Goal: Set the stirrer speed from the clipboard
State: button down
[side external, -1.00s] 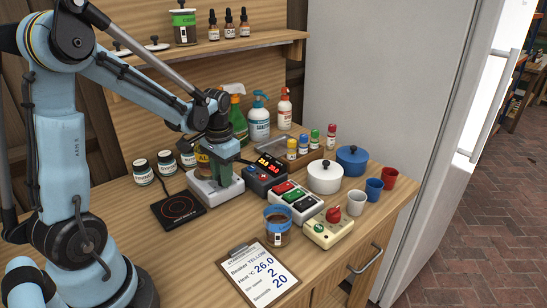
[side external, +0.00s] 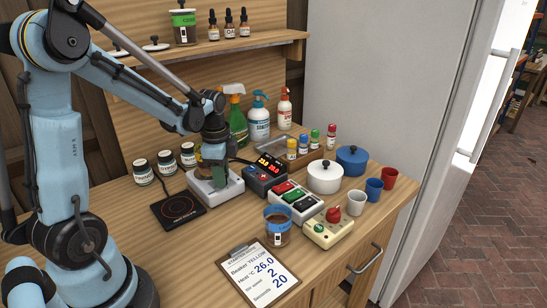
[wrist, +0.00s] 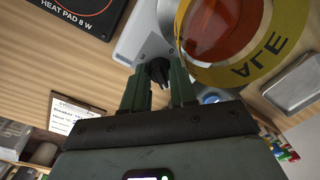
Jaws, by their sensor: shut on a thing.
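The stirrer (side external: 232,190) is a light grey box on the bench. It also shows in the wrist view (wrist: 125,45), where its dark knob (wrist: 157,68) sits between my gripper's green fingers (wrist: 158,75). My gripper (side external: 221,180) is shut on this knob at the front of the stirrer. A beaker with a yellow ALE band (wrist: 262,55) stands on the stirrer, beside the fingers. In the side view my gripper hides most of it. The clipboard (side external: 262,274) lies at the front edge and reads beaker YELLOW, heat 26.0, stir speed 2, seconds 20. The knob's setting is unreadable.
The heat pad (side external: 178,210) lies left of the stirrer. A button box (side external: 292,203), a blue-banded beaker (side external: 277,226) and a cream timer box (side external: 328,232) stand farther right. Several bottles line the back.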

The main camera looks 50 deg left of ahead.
jog(key=m, duration=0.5)
jog(key=shift+m, duration=0.3)
jog(key=m, duration=0.4)
jog(key=shift+a+m, duration=0.1)
jog(key=shift+m, duration=0.2)
jog(key=c, duration=0.9)
grip_release()
notch_tip(320, 180, up, 12)
jog(key=shift+s, duration=0.3)
